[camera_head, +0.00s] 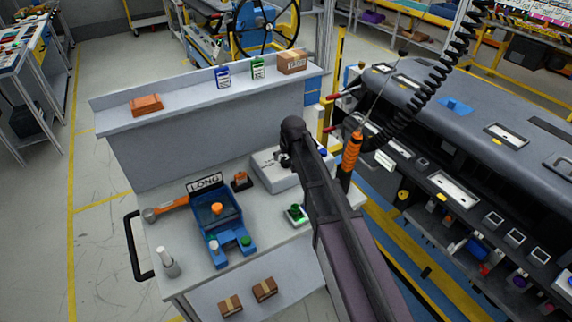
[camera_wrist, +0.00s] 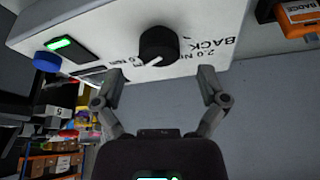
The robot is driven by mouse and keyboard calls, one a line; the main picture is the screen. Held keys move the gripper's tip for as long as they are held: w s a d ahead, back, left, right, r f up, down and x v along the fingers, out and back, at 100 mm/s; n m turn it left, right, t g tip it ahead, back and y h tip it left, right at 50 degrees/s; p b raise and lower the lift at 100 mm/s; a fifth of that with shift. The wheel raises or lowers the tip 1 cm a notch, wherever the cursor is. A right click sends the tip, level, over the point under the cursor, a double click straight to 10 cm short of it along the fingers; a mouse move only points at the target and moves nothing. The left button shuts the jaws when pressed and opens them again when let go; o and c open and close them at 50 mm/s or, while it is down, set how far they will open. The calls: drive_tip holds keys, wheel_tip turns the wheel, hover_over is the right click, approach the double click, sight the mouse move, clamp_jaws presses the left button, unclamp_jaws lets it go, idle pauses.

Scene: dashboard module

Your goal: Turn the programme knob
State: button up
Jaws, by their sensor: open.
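The programme knob (camera_wrist: 158,45) is a black round knob with a white pointer line, on a white control box (camera_wrist: 110,30). Markings beside it include "2.0 N" and "BACK". My gripper (camera_wrist: 160,80) is open, its two fingers spread to either side of the knob's line. In the wrist view the knob sits just above the gap between the fingertips, and I see no contact. In the head view the white box (camera_head: 268,176) lies on the trolley top, and my gripper (camera_head: 285,160) is over it. The knob is hidden there behind my arm.
A blue fixture (camera_head: 230,218) with a "LONG" sign (camera_head: 205,182) stands on the trolley. An orange hanging screwdriver (camera_head: 351,152) is close right of my arm. A raised shelf (camera_head: 200,100) runs behind.

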drive_tip(key=shift+b+x, duration=1.05)
drive_tip(key=shift+x, duration=0.35)
drive_tip(key=c, duration=1.2)
